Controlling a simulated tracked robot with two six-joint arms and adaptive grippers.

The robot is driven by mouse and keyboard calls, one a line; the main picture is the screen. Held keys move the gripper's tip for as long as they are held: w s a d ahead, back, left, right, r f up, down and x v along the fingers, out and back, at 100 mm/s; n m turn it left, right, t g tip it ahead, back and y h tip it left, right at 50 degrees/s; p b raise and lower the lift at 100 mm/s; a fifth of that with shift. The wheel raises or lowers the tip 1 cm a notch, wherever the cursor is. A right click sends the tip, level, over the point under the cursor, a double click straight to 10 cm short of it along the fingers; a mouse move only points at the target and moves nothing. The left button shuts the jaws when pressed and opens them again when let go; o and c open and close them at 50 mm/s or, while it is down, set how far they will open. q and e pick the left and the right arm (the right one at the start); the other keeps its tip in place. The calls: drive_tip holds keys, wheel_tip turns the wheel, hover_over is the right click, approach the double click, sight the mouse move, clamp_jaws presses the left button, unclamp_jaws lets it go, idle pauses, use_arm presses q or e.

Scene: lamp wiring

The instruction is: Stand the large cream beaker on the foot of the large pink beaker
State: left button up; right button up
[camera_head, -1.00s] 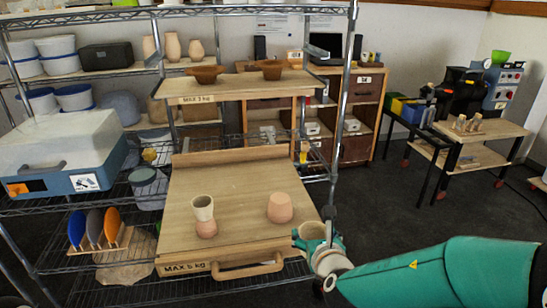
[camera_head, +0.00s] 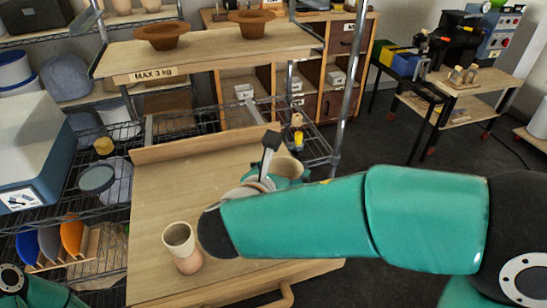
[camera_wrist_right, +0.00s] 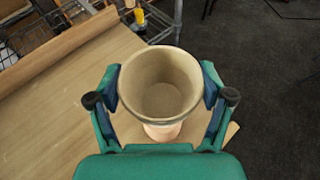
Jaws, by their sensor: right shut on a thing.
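The large cream beaker (camera_wrist_right: 161,85) is upright, mouth up, between the two fingers of my right gripper (camera_wrist_right: 160,88), which is shut on it. In the head view the beaker's rim (camera_head: 289,164) shows beyond my right forearm. The large pink beaker (camera_wrist_right: 163,131) shows directly below the cream one in the right wrist view, mostly covered by it. I cannot tell whether they touch. In the head view my arm hides the pink beaker. My left gripper is out of view; only part of my left arm shows at the lower left.
A smaller cream beaker (camera_head: 179,237) stands on a smaller pink beaker (camera_head: 188,263) on the wooden board (camera_head: 160,200), left of my right arm. A metal post (camera_head: 350,90) rises at the right.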

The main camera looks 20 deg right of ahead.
drive_tip(key=shift+a, duration=0.15)
idle(0.3)
drive_tip(key=shift+f+b, duration=1.95)
drive_tip(key=shift+f, duration=0.65)
drive_tip(key=shift+f, duration=0.3)
drive_tip(key=o, duration=1.2)
drive_tip(key=shift+s+a, duration=0.1)
